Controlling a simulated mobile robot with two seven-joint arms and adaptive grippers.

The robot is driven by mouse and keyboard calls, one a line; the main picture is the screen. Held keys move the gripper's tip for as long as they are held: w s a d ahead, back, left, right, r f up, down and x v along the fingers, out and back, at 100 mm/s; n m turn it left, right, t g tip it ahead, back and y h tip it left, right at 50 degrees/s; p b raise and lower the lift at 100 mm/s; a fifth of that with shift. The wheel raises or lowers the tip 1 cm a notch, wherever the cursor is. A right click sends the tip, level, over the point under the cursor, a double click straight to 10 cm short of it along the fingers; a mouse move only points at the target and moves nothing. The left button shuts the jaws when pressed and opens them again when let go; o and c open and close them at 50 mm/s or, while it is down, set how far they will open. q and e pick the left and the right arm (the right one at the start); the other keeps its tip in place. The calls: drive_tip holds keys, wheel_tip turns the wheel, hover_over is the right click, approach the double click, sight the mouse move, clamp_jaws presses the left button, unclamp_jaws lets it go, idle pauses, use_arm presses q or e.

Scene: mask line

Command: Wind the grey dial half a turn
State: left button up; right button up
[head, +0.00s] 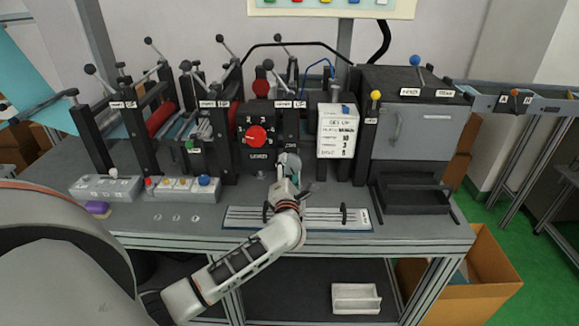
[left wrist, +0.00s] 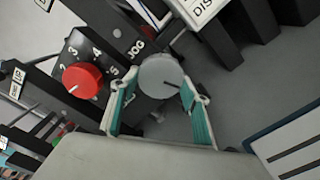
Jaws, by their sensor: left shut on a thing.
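The grey dial (left wrist: 160,76) is a round knob beside the JOG label, with a dark pointer line on its face toward the right of the picture. In the left wrist view, the teal-padded fingers of my left gripper (left wrist: 158,92) stand on either side of it and are shut on it. In the head view, my left gripper (head: 289,178) reaches up to the front of the machine, at the grey dial (head: 291,160), which it partly hides. My right gripper is in neither view.
A red knob (left wrist: 82,80) with numbers around it sits left of the dial; it also shows in the head view (head: 257,136). A white settings card (head: 337,138) stands to the right. A slotted metal plate (head: 330,217) lies below the gripper, and a black tray (head: 412,195) is at the right.

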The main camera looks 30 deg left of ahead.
use_arm(q)
drive_tip(key=shift+m, duration=2.2)
drive_tip(key=o, duration=1.1)
drive_tip(key=v, duration=1.2)
drive_tip(key=shift+s, duration=0.1)
